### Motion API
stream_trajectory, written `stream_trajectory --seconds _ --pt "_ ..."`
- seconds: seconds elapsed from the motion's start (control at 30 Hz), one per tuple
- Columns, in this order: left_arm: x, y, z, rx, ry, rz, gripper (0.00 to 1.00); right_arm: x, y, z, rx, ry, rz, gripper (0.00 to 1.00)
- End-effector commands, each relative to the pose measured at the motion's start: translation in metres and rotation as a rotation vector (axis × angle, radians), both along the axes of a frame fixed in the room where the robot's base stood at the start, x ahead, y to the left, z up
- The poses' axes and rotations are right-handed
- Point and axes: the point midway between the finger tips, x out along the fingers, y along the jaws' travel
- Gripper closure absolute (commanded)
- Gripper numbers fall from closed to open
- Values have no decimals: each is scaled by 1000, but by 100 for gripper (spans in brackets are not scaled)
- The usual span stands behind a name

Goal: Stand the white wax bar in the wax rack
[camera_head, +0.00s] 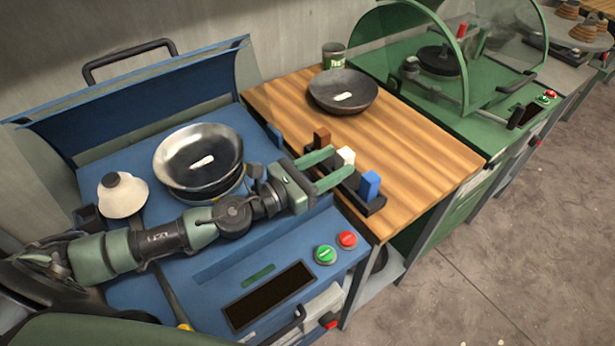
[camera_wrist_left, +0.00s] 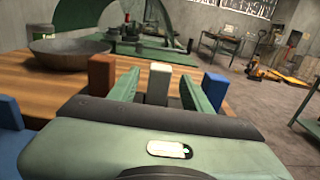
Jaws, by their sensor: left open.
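The white wax bar (camera_head: 346,155) stands upright in the middle of the dark wax rack (camera_head: 374,206), between the brown bar (camera_head: 322,138) and the blue bar (camera_head: 370,185). My left gripper (camera_head: 334,167) is open, with its two green fingers at either side of the white bar. In the left wrist view the white bar (camera_wrist_left: 159,84) stands between the open fingers (camera_wrist_left: 157,92), with a gap on each side. The brown bar (camera_wrist_left: 102,75) is left of the fingers and the blue bar (camera_wrist_left: 214,88) right of them. My right gripper is not seen.
The rack sits on the wooden table (camera_head: 430,150), near the blue machine (camera_head: 215,265). A dark bowl (camera_head: 343,92) and a can (camera_head: 333,55) stand at the table's back. A shiny bowl (camera_head: 198,158) sits on the blue machine. The table's right part is clear.

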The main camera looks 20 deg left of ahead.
Motion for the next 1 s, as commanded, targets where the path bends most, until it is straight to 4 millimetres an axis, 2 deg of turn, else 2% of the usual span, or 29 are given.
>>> stream_trajectory --seconds 0.03,0.1,0.27,0.4,0.6,1.0 --pt "-11 8 -9 5 3 1 51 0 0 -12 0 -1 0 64" --pt "-26 16 -8 4 3 -2 51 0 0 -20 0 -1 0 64" --pt "-50 32 -7 4 3 -3 51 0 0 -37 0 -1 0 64" --pt "-62 42 -5 2 2 3 51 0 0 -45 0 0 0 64" --pt "-70 46 -2 1 -1 0 51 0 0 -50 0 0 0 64" --pt "-71 47 0 -1 -1 0 51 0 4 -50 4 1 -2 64"
